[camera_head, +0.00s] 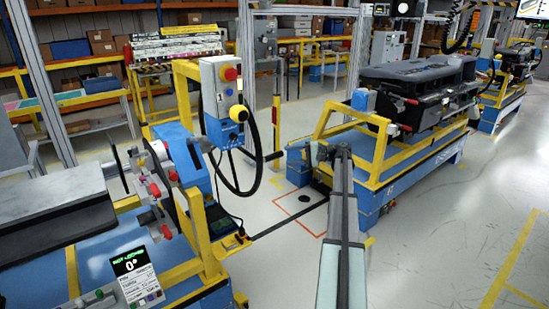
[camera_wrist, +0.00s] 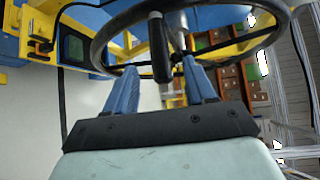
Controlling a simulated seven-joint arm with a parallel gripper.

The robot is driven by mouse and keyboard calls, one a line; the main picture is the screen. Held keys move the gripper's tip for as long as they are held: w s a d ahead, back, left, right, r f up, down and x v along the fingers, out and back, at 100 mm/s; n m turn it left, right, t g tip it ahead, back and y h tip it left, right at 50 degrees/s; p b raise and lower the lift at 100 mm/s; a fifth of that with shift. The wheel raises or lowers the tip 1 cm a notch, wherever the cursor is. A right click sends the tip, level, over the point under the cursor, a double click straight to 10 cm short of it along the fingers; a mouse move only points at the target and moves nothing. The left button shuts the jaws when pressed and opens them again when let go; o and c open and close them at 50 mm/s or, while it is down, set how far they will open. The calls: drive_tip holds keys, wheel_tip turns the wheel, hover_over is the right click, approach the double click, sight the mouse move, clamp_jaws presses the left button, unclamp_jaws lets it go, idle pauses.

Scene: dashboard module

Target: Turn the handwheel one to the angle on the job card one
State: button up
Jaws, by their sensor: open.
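The handwheel (camera_head: 261,168) is a black ring on the blue housing at the left bench, seen nearly edge-on, with a dark handle (camera_head: 273,156) sticking out to the right. In the wrist view, the handwheel's rim (camera_wrist: 113,70) arches across the top, and its black handle (camera_wrist: 160,50) points toward my gripper. My gripper (camera_wrist: 160,68) is open; its two blue fingers lie on either side of the handle's line, with no clear contact. In the head view my gripper (camera_head: 323,152) is right of the wheel. A card (camera_head: 138,286) at lower left shows a large "0°"; its smaller text is unreadable.
A grey control box (camera_head: 222,88) with red and yellow buttons stands above the wheel. A yellow post (camera_head: 277,125) rises behind it. A blue and yellow cart (camera_head: 385,165) with a dark dashboard module (camera_head: 415,78) stands right of my arm. Open floor lies between bench and cart.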

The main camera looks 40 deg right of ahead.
sight(279, 156)
drive_tip(key=x, duration=0.7)
drive_tip(key=shift+w, duration=0.15)
clamp_jaws()
idle(0.4)
